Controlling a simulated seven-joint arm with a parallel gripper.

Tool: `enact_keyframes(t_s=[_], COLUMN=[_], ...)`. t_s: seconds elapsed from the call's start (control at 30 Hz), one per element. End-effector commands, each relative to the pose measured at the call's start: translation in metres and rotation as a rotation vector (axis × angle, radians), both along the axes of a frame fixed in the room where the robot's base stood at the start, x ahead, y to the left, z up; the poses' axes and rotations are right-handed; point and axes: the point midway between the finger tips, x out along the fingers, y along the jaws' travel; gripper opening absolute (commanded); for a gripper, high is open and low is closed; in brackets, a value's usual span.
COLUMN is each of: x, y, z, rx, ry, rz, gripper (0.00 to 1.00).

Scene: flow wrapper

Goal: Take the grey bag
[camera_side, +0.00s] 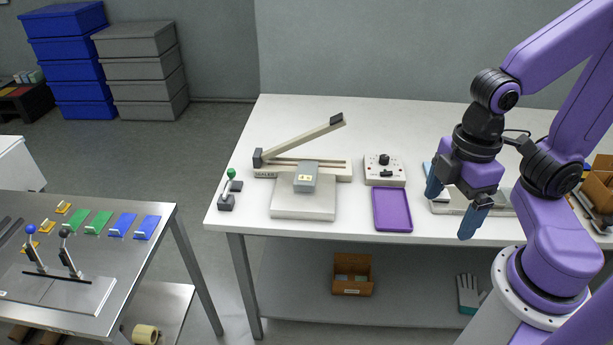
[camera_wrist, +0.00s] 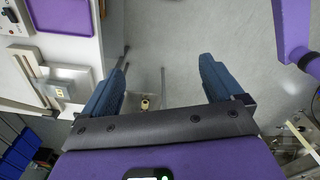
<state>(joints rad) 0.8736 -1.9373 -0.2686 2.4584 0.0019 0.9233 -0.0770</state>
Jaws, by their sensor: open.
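The grey bag (camera_side: 306,177), a small grey-blue packet with a yellow label, lies on the sealer's pale platform (camera_side: 303,207), under the raised sealer arm (camera_side: 305,138). In the wrist view, a greyish patch with a small yellow mark at the left (camera_wrist: 60,92) appears to be this bag. My gripper (camera_side: 454,203) is open and empty, well to the right of the bag, near the table's front edge.
A purple tray (camera_side: 391,210) and a control box with a black knob (camera_side: 384,170) lie between the sealer and my gripper. A green-knobbed lever (camera_side: 229,187) stands left of the sealer. A steel side table (camera_side: 112,262) with levers is at the lower left.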

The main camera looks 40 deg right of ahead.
Motion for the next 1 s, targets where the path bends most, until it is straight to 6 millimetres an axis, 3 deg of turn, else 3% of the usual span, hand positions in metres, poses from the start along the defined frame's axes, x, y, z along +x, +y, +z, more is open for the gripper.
enact_keyframes(t_s=[0.3,0.5,0.77,1.0], x=[0.099,0.173,0.269,0.351], y=[0.046,0.059,0.053,0.021], z=[0.016,0.018,0.010,-0.007], rx=[-0.013,-0.021,-0.027,-0.029], ry=[-0.006,-0.007,-0.006,-0.002], rz=[0.263,0.451,0.695,0.919], gripper=[0.94,0.94,0.94,0.94])
